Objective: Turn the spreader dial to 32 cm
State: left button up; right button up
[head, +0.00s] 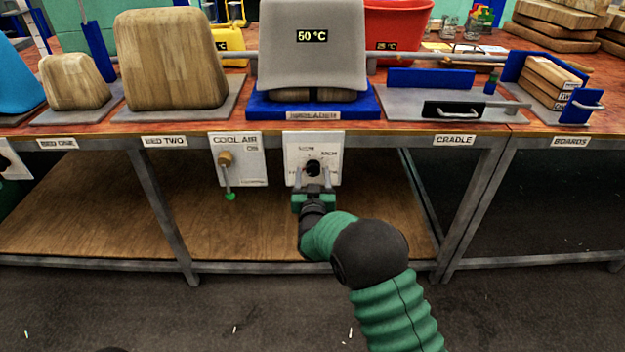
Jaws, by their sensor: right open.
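The spreader dial is a dark round knob (312,168) on a white plate (334,153) under the bench edge, below the label SPREADER (314,116). The plate carries small printed marks that are too small to read surely. My right gripper (313,178) is in front of the plate, with its two fingers apart, one on each side of the knob's lower part. I cannot tell whether the fingers touch the knob. The knob's setting cannot be read. My left gripper is not in view.
A grey press block marked 50 °C (312,50) stands on a blue base above the dial. Wooden forms (170,60) stand at left. A lower shelf (100,215) lies beneath the bench.

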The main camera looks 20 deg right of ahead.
jog(key=shift+w+d, duration=0.25)
jog(key=shift+d, duration=0.05)
jog(key=shift+a, duration=0.1)
jog(key=shift+c, duration=0.5)
jog(key=shift+a, duration=0.1)
jog(key=c, duration=0.5)
grip_shut()
